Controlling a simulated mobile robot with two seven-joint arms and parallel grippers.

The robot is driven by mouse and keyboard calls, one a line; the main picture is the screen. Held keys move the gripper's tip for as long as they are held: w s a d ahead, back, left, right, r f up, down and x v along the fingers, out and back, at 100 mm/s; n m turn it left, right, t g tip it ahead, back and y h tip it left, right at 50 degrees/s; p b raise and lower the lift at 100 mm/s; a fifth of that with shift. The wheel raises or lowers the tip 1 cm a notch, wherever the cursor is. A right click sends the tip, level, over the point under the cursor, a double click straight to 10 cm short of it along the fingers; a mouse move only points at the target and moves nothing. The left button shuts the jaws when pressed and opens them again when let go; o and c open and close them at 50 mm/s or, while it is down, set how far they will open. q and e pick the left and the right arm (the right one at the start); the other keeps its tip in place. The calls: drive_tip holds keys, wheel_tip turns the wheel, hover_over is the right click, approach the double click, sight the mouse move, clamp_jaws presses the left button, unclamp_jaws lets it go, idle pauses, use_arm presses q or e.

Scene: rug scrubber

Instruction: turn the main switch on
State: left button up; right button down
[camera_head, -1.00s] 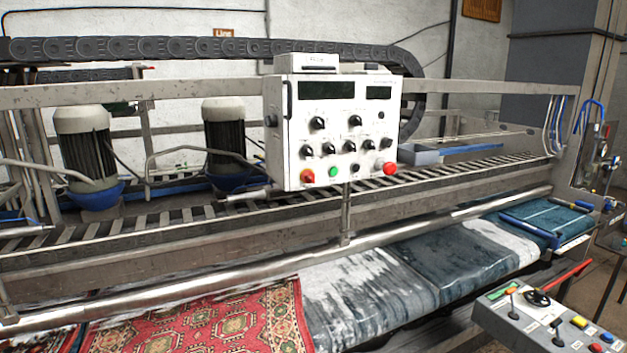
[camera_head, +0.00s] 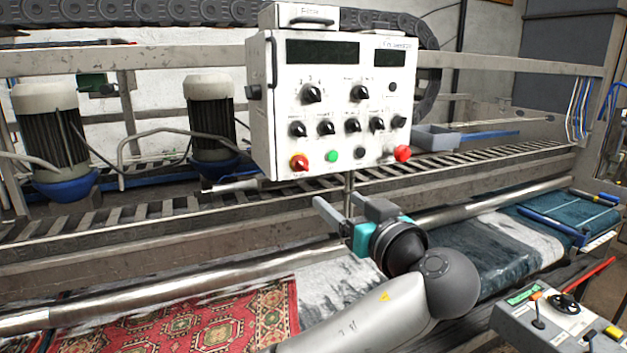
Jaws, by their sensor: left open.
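The white control box (camera_head: 330,95) stands on a post above the machine rail. My left gripper (camera_head: 336,203) is below the box and a little right of the red-and-yellow knob. Its two pale fingers are apart with nothing between them, and it touches no control. My right gripper is out of view.
The box also carries a green button (camera_head: 331,156), a red button (camera_head: 402,153) and several black knobs. A steel roller (camera_head: 170,290) runs below, over a red patterned rug (camera_head: 190,325). A grey control console (camera_head: 545,325) is at the lower right.

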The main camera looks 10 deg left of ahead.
sight(304, 167)
use_arm(q)
drive_tip(key=shift+n, duration=0.4)
drive_tip(key=p+x, duration=0.1)
drive_tip(key=x, duration=0.3)
drive_tip(key=r+p+x, duration=0.1)
drive_tip(key=p+x, duration=0.1)
drive_tip(key=x, duration=0.3)
drive_tip(key=r+p+x, duration=0.1)
drive_tip(key=p+x, duration=0.1)
drive_tip(key=x, duration=0.2)
drive_tip(key=shift+w+a+r, duration=0.1)
drive_tip(key=shift+a, duration=0.3)
drive_tip(key=shift+w+a, duration=0.25)
drive_tip(key=shift+w, duration=0.15)
drive_tip(key=shift+c, duration=0.2)
clamp_jaws()
